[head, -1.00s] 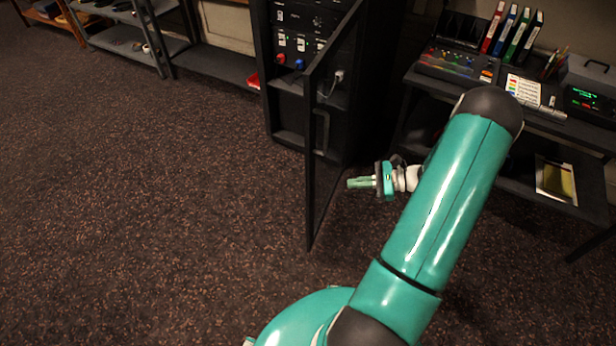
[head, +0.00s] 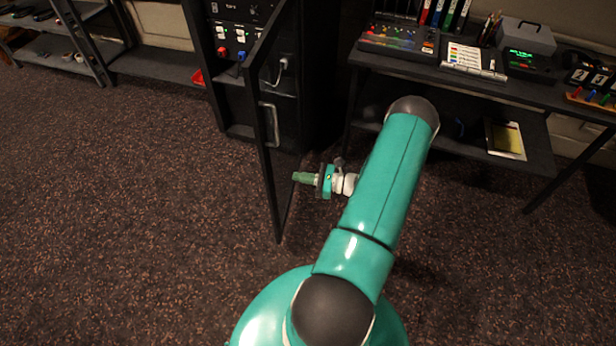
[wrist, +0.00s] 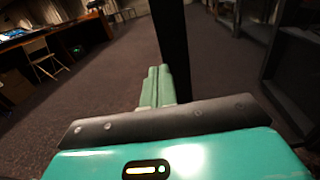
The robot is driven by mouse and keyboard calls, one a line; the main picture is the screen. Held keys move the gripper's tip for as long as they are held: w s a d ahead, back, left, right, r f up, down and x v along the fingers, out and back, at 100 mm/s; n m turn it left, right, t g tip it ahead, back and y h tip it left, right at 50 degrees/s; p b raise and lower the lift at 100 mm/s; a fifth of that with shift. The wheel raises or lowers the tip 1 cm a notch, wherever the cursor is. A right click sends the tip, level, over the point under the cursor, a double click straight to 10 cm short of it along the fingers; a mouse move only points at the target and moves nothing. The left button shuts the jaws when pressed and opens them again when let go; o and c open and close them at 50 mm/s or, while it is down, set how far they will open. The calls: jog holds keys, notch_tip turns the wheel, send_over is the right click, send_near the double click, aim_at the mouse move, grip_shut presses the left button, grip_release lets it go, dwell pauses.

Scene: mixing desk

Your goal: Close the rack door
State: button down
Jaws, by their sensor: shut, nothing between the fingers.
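The rack door (head: 266,165) is a tall, thin dark frame. It stands open, swung out from the black rack (head: 233,105) towards me, and I see it nearly edge-on. A pale handle (head: 271,123) shows beside its inner side. My gripper (head: 297,177) is shut and empty, just right of the door's lower part, with its green fingers pointing left towards it. In the wrist view the shut fingers (wrist: 157,87) lie beside a dark upright bar (wrist: 172,40), which looks like the door's edge. I cannot tell whether they touch.
A dark desk (head: 470,82) with a mixer (head: 398,38) and a grey box (head: 526,36) stands right of the rack. Its lower shelf holds a yellow-covered booklet (head: 505,139). Shelving (head: 95,50) stands at the back left. The carpet left of the door is clear.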

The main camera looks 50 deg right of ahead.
aim_at(267, 172)
jog(key=x, duration=0.8)
jog(key=shift+w+a, duration=0.1)
jog(key=shift+w, duration=0.1)
jog(key=shift+w, duration=0.15)
